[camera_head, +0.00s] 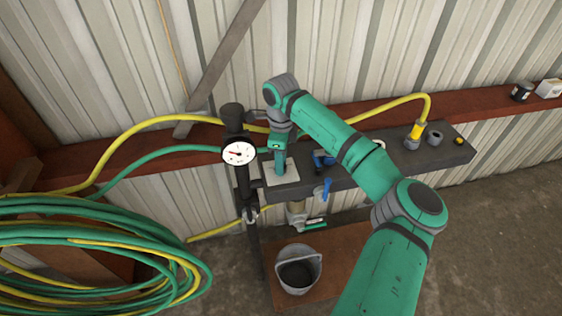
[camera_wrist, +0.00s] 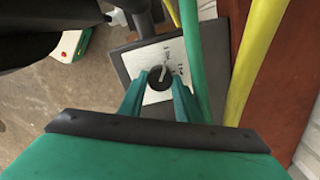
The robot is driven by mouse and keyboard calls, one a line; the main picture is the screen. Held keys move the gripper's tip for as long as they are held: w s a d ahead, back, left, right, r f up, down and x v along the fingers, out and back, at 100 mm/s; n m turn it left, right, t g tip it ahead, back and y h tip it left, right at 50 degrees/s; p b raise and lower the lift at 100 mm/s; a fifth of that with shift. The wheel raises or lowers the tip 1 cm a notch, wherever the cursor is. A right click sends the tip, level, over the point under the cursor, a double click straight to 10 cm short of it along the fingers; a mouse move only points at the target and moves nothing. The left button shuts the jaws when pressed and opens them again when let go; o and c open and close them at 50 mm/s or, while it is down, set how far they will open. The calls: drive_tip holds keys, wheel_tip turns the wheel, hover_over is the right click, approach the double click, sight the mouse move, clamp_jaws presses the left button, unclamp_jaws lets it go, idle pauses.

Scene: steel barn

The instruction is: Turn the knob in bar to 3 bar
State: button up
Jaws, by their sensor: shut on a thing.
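The knob (camera_wrist: 160,78) is a dark round one with a pale pointer line, on a white plate with small markings in the wrist view. The plate (camera_wrist: 150,54) sits on a dark panel; its markings are too small to read surely. My gripper (camera_wrist: 160,84) is shut on the knob, one finger on each side. In the head view my gripper (camera_head: 278,170) reaches down to the white plate (camera_head: 291,176) and hides the knob.
A blue lever (camera_head: 326,188) and blue fitting (camera_head: 322,159) are right of the plate on the dark beam. Green hose (camera_wrist: 192,50) and yellow hose (camera_wrist: 256,50) pass close to my gripper. A bucket (camera_head: 313,262) stands below; coiled hoses (camera_head: 90,235) are at left.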

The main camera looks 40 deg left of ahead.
drive_tip(key=m, duration=0.5)
drive_tip(key=shift+m, duration=0.3)
drive_tip(key=m, duration=1.1)
drive_tip(key=shift+r, duration=0.1)
drive_tip(key=m, duration=0.5)
idle(0.4)
drive_tip(key=o, duration=1.1)
drive_tip(key=shift+c, duration=0.2)
